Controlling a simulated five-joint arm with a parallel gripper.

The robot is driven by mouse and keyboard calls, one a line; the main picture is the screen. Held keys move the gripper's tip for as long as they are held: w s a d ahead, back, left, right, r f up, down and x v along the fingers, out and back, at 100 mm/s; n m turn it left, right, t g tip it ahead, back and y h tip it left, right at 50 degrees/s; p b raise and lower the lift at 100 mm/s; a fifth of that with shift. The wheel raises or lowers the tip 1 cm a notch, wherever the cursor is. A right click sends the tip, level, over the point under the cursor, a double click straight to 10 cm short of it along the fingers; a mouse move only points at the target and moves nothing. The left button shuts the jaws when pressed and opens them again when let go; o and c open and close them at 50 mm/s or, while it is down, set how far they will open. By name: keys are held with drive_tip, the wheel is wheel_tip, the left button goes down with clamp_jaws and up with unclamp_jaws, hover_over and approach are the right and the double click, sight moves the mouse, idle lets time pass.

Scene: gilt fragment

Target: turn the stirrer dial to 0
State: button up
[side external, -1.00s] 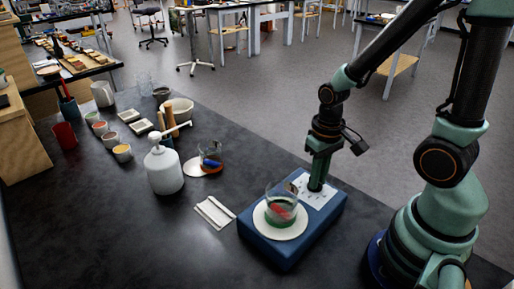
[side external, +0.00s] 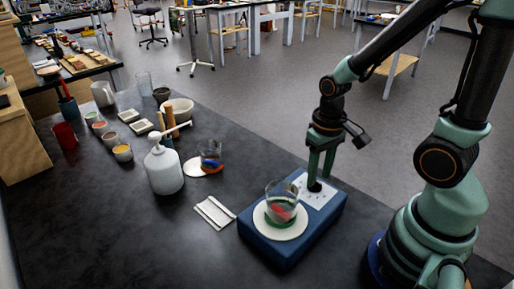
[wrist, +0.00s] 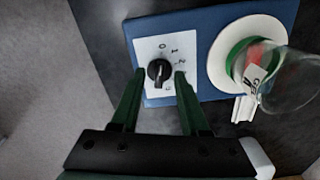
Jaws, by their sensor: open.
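The black stirrer dial (wrist: 158,71) sits on a white number plate (wrist: 150,93) on the blue stirrer (wrist: 195,25). The figures 0, 1, 2 and 3 run round one side of it; I cannot surely tell which one its pointer marks. My gripper (wrist: 157,76) is open, with one green finger on each side of the dial and visible gaps between. In the side external view my gripper (side external: 321,177) points down just above the dial (side external: 315,187). A glass beaker (side external: 281,203) with red and green in it stands on the stirrer's round white plate (side external: 290,234).
A white pump bottle (side external: 164,172), a folded white cloth (side external: 214,212) and another beaker (side external: 210,152) on a white disc stand to the left. Several pots and cups stand farther back. The dark table is bare in front of the stirrer.

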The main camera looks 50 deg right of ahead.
wheel_tip(320, 180, up, 10)
drive_tip(key=shift+r, duration=0.25)
idle(0.4)
wheel_tip(320, 180, up, 6)
drive_tip(key=n+t, duration=0.3)
drive_tip(key=t, duration=0.3)
hover_over(318, 181)
drive_tip(key=w+a, duration=0.3)
drive_tip(key=shift+f, duration=0.1)
